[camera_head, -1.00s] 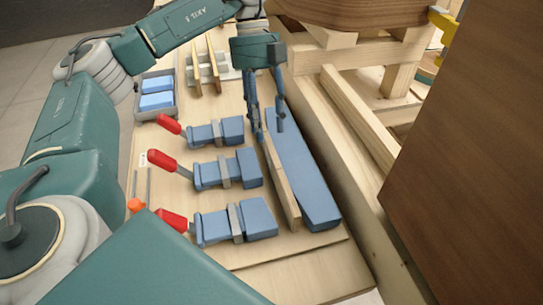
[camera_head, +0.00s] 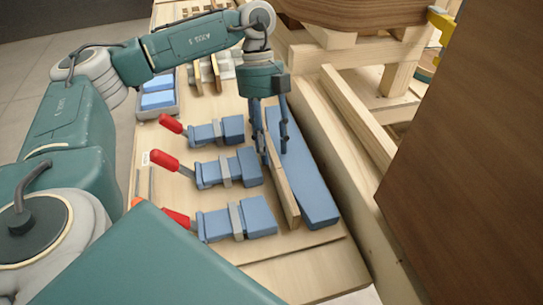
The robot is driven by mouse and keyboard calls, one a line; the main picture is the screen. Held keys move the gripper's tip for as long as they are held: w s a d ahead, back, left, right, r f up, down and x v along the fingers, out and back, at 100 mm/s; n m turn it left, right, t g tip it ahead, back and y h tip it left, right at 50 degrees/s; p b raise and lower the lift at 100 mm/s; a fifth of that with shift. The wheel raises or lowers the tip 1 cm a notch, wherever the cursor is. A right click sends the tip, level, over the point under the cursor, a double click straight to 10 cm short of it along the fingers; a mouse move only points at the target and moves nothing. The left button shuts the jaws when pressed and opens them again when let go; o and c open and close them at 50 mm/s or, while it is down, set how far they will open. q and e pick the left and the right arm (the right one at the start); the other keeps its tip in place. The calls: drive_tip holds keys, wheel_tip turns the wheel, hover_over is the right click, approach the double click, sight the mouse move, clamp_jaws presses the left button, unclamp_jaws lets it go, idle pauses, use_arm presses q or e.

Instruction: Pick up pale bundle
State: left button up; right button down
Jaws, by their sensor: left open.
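The pale bundle (camera_head: 285,195) looks like a thin strip of light wood standing on edge. It runs lengthwise between the blue clamps and a long blue block (camera_head: 308,180). My left gripper (camera_head: 272,150) is over its far part, pointing down with its fingers apart. One finger is on the clamp side of the strip and the other is over the blue block side. I cannot tell whether either finger touches the wood. The far end of the strip is partly hidden by the gripper. My right gripper is not in view.
Several blue clamps with red handles, one of them here (camera_head: 228,167), lie left of the strip on a wooden bench (camera_head: 300,262). A grey tray (camera_head: 158,100) with blue pieces is at the far left. A wooden beam (camera_head: 345,190) and a dark brown panel (camera_head: 470,160) bound the right.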

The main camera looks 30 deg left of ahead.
use_arm(q)
drive_tip(key=shift+f, duration=0.1)
idle(0.3)
clamp_jaws()
